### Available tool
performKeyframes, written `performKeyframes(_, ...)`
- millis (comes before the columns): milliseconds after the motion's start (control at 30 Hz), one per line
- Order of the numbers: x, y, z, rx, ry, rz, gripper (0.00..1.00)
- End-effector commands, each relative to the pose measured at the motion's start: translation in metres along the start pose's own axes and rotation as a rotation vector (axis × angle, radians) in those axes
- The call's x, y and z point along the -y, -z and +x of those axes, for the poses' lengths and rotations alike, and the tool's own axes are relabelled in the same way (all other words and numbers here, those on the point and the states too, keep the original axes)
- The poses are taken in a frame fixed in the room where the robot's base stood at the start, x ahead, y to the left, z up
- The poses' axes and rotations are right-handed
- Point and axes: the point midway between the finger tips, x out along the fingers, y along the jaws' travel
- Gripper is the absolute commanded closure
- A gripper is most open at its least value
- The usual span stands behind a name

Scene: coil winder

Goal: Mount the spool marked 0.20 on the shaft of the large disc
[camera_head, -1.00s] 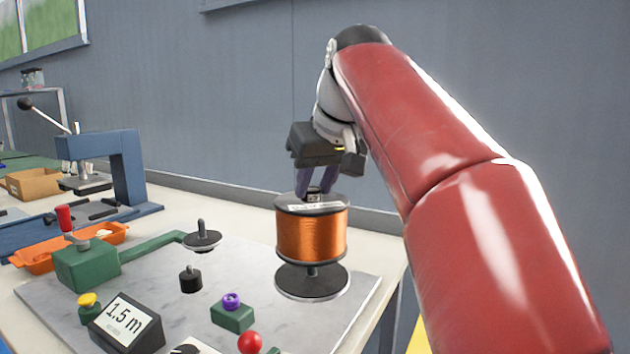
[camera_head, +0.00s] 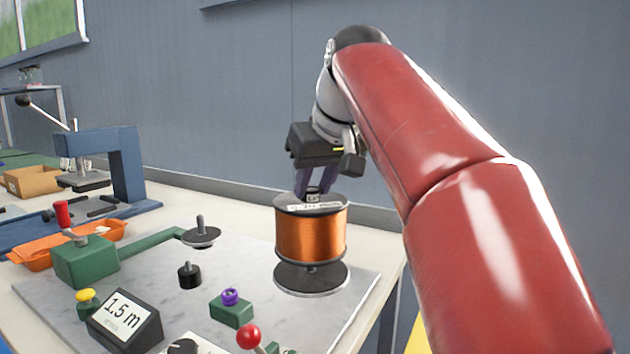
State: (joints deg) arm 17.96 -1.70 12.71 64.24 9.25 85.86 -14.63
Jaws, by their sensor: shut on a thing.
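A spool of copper-coloured wire (camera_head: 310,236) with black flanges and a white label on top hangs upright in my gripper (camera_head: 313,195). The label's print is too small to read surely. My gripper is shut on the top of the spool. The large dark disc (camera_head: 325,284) lies directly below it, on the right of the grey plate. I cannot tell whether the spool touches the disc.
A smaller disc with a pin (camera_head: 201,236) sits left on a green arm. A black knob (camera_head: 190,275), a green block with a purple ring (camera_head: 232,309), a red ball lever (camera_head: 249,337) and a "1.5 m" display (camera_head: 125,318) stand nearby. A blue press (camera_head: 125,165) and orange tray (camera_head: 70,245) are further left.

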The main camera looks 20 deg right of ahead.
Motion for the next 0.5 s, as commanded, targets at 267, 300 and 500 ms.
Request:
performKeyframes(267, 0.0006, -0.003, 0.0038, -0.008, -0.002, -0.001, 1.0)
performKeyframes(300, 0.0006, -0.0035, 0.0046, -0.008, -0.002, -0.002, 1.0)
performKeyframes(500, 0.0006, -0.0061, 0.0086, -0.008, -0.002, -0.001, 1.0)
